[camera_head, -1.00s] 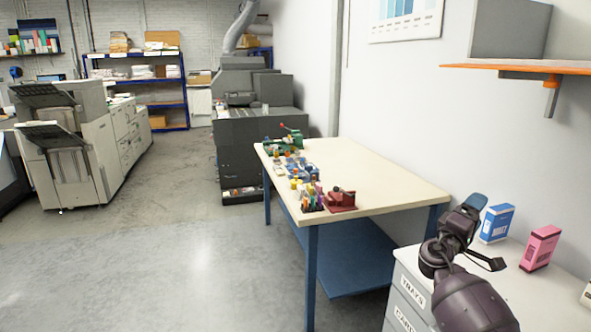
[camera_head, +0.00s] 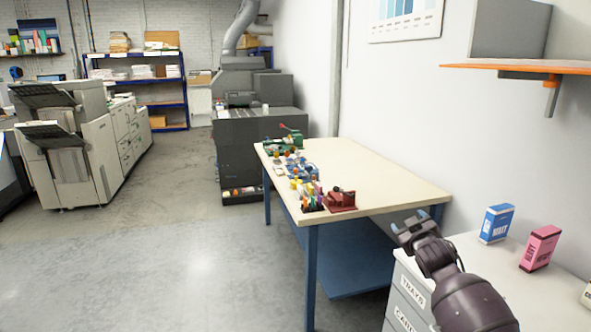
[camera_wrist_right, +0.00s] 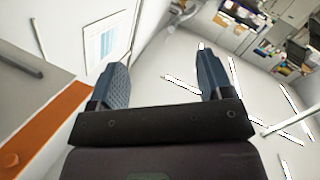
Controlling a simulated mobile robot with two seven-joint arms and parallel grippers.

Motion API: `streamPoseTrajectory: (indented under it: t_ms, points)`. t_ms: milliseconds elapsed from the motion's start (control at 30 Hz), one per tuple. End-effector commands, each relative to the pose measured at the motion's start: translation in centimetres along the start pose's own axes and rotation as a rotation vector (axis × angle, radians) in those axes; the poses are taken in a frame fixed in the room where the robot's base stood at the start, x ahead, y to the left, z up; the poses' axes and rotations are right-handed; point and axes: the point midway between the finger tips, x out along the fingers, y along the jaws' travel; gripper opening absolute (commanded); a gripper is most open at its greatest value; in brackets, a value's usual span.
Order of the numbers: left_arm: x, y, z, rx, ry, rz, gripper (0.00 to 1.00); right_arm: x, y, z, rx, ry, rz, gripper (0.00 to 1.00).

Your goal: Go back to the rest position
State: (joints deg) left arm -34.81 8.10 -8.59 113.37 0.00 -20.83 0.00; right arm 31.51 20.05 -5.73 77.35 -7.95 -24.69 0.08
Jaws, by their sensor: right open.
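My right gripper (camera_head: 408,228) shows in the head view at the lower right, in front of the table's near right corner and left of the two boxes. It is raised near the cabinet's left edge. In the right wrist view its two blue-grey fingers (camera_wrist_right: 166,80) stand wide apart with nothing between them. My left gripper is in neither view.
A cream-topped table (camera_head: 385,180) holds several small tools and bottles along its left edge. A blue box (camera_head: 497,223) and a pink box (camera_head: 540,248) stand on a white cabinet (camera_head: 412,290). An orange-edged shelf (camera_head: 520,68) juts from the wall above.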

Motion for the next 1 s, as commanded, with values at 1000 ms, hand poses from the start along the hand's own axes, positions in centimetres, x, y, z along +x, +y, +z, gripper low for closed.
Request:
streamPoseTrajectory:
  t_ms: [1000]
  points:
    - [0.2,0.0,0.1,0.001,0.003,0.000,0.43,-23.0,-13.5,21.2,0.280,-0.221,-0.170,0.73]
